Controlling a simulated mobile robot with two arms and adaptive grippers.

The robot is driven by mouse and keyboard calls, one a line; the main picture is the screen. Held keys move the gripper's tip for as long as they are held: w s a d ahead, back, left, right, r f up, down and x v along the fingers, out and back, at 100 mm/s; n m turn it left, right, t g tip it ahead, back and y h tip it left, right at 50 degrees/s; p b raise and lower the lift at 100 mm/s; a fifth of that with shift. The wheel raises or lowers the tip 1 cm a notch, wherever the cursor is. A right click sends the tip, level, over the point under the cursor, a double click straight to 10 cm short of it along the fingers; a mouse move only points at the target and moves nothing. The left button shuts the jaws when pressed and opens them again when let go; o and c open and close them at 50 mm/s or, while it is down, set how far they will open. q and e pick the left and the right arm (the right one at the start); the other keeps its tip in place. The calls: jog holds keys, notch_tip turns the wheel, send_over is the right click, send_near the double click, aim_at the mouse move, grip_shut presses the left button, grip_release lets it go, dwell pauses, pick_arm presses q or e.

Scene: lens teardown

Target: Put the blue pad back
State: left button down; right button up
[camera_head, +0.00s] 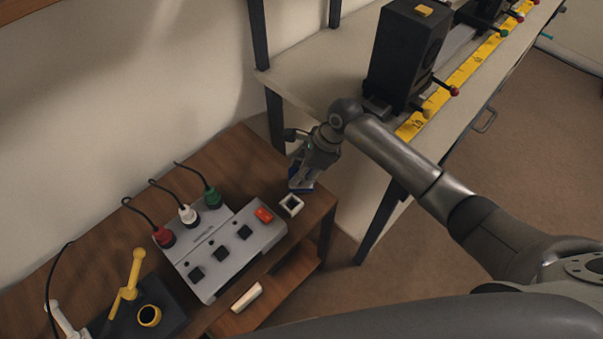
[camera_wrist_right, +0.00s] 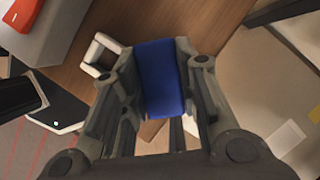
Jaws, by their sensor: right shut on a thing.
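The blue pad (camera_wrist_right: 160,80) is between the two fingers of my right gripper (camera_wrist_right: 162,95) in the right wrist view, and the fingers are shut on it. In the head view my right gripper (camera_head: 301,181) is low over the right end of the wooden table, and a little of the blue pad (camera_head: 303,189) shows at its tips. I cannot tell whether the pad touches the table. A small white square frame (camera_head: 291,205) lies on the table just in front of the gripper; it also shows in the right wrist view (camera_wrist_right: 103,53). My left gripper is not in view.
A grey box (camera_head: 222,246) with black squares, a red switch (camera_head: 264,215) and plugged-in leads stands left of the gripper. A white block (camera_head: 246,297) lies below the tabletop. The wooden table's (camera_head: 245,153) right edge is close by. A bench with a yellow ruler (camera_head: 465,70) stands behind.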

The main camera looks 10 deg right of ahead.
jog(key=shift+f, duration=0.15)
jog(key=o, duration=1)
jog(key=shift+r, duration=0.3)
jog(key=v, duration=1.2)
jog(key=shift+f, duration=0.1)
